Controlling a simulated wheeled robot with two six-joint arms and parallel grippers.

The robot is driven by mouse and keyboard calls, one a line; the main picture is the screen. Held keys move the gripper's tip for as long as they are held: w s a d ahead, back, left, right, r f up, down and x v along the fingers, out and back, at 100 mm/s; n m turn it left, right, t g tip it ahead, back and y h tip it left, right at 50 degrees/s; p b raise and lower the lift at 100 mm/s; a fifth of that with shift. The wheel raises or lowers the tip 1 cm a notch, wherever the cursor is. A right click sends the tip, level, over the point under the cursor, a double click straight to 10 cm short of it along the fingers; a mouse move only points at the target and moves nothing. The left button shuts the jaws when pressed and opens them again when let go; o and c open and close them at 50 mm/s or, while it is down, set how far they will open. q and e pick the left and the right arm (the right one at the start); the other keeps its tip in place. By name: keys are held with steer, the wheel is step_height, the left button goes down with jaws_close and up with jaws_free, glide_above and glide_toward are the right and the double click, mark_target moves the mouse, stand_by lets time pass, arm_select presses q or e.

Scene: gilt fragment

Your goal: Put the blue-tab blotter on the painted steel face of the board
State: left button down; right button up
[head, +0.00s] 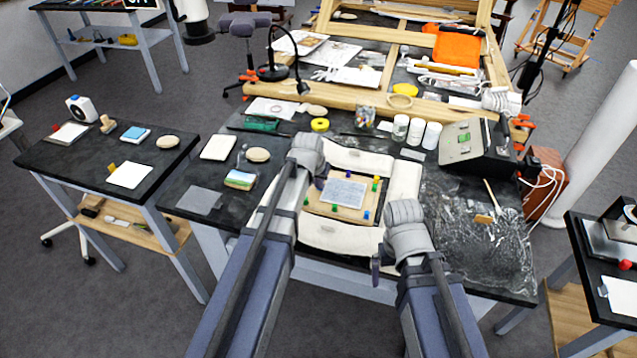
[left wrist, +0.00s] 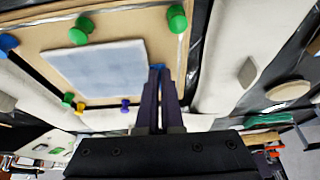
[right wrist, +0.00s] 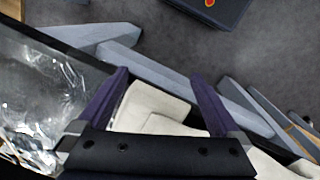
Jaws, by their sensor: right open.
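The board (head: 316,206) lies on white padding in the middle of the bench, with coloured pegs around its edge. A pale blue-grey sheet, which looks like the blotter (head: 343,191), is over the middle of the board; I cannot tell whether it lies flat or hovers. In the left wrist view the blotter (left wrist: 98,68) has a bit of blue at its edge, at the tips of my left gripper (left wrist: 158,70). The left fingers are together on that edge. My right gripper (right wrist: 160,85) is open and empty, near the front edge of the bench. The painted steel face is mostly covered.
White padding (head: 403,182) surrounds the board. Crumpled clear film (head: 478,245) covers the bench's right side. A jar (head: 364,117), white pots (head: 416,131) and a grey device (head: 470,145) stand behind. A left side table (head: 60,165) holds a white sheet (head: 130,175) with a yellow tab.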

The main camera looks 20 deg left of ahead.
arm_select(q)
steer(key=c, duration=1)
jaws_free()
steer(key=p+v, duration=0.7)
steer(key=shift+r, duration=0.4)
